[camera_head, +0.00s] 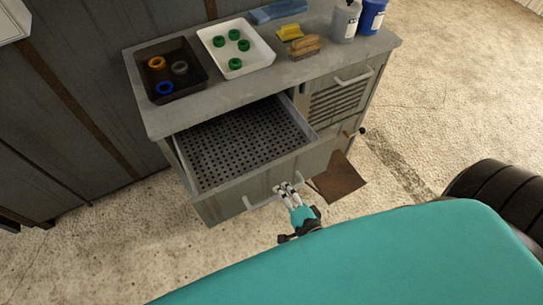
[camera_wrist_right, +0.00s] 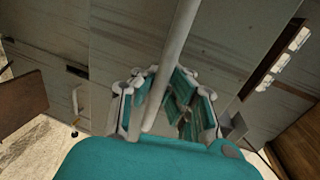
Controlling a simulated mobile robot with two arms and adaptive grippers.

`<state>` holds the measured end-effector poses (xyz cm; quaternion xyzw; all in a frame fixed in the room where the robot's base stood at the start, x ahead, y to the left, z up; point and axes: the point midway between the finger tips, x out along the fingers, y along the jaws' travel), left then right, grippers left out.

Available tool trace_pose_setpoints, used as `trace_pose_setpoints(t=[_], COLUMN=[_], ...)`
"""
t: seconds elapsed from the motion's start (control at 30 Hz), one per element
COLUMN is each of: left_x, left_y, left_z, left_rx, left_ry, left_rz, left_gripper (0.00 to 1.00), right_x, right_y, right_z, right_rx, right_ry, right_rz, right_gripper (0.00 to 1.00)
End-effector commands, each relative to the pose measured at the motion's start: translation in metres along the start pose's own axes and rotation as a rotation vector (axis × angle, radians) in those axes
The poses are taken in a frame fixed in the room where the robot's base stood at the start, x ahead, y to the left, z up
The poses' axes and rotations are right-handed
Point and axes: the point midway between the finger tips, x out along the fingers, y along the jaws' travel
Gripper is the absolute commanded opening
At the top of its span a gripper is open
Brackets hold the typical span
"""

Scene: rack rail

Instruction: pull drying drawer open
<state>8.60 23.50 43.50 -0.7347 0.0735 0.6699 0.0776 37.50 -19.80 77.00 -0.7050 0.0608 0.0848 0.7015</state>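The drying drawer (camera_head: 260,179) is pulled well out of the grey cabinet, and its dark perforated floor (camera_head: 240,140) shows empty. Its pale bar handle (camera_head: 262,203) runs along the drawer front. My right gripper (camera_head: 289,188) is at the right part of this handle. In the right wrist view, the handle (camera_wrist_right: 178,40) passes between the fingers of the right gripper (camera_wrist_right: 163,75), which look closed on it; the exact contact is partly hidden. My left gripper is in neither view.
The cabinet top (camera_head: 190,112) carries a black tray (camera_head: 188,96) with several rings, a white tray (camera_head: 268,55) with green rings, a yellow sponge (camera_head: 290,32), a brush (camera_head: 304,46) and bottles. A brown panel (camera_head: 339,178) is right of the drawer. Floor in front is partly clear.

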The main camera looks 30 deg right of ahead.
Motion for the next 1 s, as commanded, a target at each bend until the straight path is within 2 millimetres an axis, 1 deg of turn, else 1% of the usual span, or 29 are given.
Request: trace_pose_setpoints(t=[0.03, 0.1, 0.23, 0.37, 0.67, 0.77, 0.93, 0.97, 1.0], left_x=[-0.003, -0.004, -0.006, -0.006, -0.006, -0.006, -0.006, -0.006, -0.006], left_y=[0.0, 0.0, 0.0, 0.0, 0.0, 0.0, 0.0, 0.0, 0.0], left_z=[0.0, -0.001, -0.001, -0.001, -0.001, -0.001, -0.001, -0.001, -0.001], left_rx=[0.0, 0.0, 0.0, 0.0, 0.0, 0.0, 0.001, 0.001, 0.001], left_ry=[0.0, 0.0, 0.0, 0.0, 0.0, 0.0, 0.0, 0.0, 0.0], left_rz=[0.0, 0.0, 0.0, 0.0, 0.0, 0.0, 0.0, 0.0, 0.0], left_gripper=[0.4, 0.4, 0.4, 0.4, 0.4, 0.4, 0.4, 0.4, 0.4], right_x=[-0.01, -0.018, -0.028, -0.032, -0.032, -0.032, -0.032, -0.032, -0.032], right_y=[0.001, 0.003, 0.005, 0.006, 0.006, 0.006, 0.006, 0.006, 0.006], right_z=[0.0, 0.0, 0.0, 0.0, 0.0, 0.0, 0.0, 0.0, 0.0], right_rx=[-0.002, 0.0, 0.0, 0.0, 0.0, 0.0, 0.0, 0.0, 0.0], right_ry=[0.0, 0.0, 0.0, 0.0, 0.0, 0.0, 0.0, 0.0, 0.0], right_rz=[0.001, 0.0, -0.002, -0.003, -0.004, -0.004, -0.003, -0.003, -0.003], right_gripper=[0.0, 0.0, 0.0, 0.0, 0.0, 0.11, 0.33, 0.36, 0.36])
